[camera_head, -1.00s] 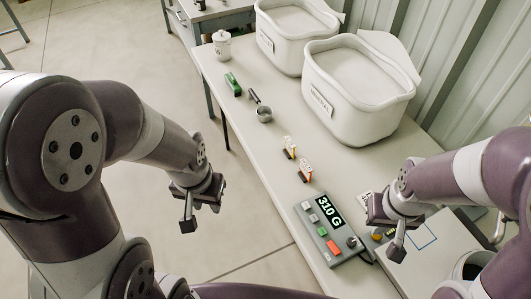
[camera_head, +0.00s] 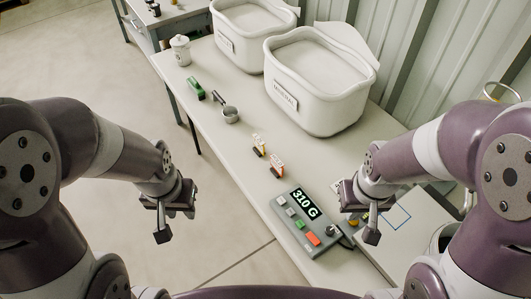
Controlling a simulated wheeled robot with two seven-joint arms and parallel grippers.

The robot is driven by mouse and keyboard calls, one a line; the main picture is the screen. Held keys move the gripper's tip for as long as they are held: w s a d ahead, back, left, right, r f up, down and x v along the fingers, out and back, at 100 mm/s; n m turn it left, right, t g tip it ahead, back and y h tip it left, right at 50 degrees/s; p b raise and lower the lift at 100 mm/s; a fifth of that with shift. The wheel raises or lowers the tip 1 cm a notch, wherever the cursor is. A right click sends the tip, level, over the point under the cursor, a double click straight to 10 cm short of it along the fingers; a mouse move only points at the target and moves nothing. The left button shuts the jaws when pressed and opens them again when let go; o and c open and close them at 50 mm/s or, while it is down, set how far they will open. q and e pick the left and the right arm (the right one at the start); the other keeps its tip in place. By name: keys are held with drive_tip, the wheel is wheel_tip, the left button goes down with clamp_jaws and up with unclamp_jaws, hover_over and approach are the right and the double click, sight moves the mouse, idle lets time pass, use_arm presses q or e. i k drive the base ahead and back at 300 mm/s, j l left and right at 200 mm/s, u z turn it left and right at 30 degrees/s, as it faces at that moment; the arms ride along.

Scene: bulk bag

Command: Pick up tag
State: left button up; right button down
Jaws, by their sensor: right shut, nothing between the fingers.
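Two small upright pieces with white faces stand on the table, one with an orange-yellow base (camera_head: 259,146) and one with an orange-red base (camera_head: 277,166). They look like tags, but their print is too small to read. My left gripper (camera_head: 162,228) hangs over the floor left of the table, apart from everything; its finger gap is unclear. My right gripper (camera_head: 370,232) is shut and empty above the table's near right part, beside the scale's display unit (camera_head: 304,220). It hides part of what lies beneath it.
Two white bulk bags (camera_head: 317,88) (camera_head: 250,38) with labels stand along the back of the table (camera_head: 215,85). A white lidded jar (camera_head: 180,50), a green object (camera_head: 195,88) and a metal scoop (camera_head: 230,115) lie further left. A flat plate with a blue outline (camera_head: 398,217) is at right.

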sight(277, 168)
drive_tip(key=z, duration=0.85)
drive_tip(key=i+j+z, duration=0.1)
drive_tip(key=z, duration=0.35)
drive_tip(key=j+z, duration=0.6)
drive_tip(key=z, duration=0.3)
drive_tip(key=j+z, duration=0.25)
drive_tip(key=z, duration=0.25)
drive_tip(key=k+j+z, duration=0.1)
drive_tip(key=z, duration=0.35)
drive_tip(key=k+j+z, duration=0.1)
drive_tip(key=k+j, duration=0.2)
drive_tip(key=j, duration=0.2)
drive_tip(key=k+j+z, duration=0.15)
drive_tip(key=k+j, duration=0.15)
drive_tip(key=j, duration=0.2)
drive_tip(key=k+j+z, duration=0.1)
drive_tip(key=k+j, duration=0.2)
drive_tip(key=j, duration=0.2)
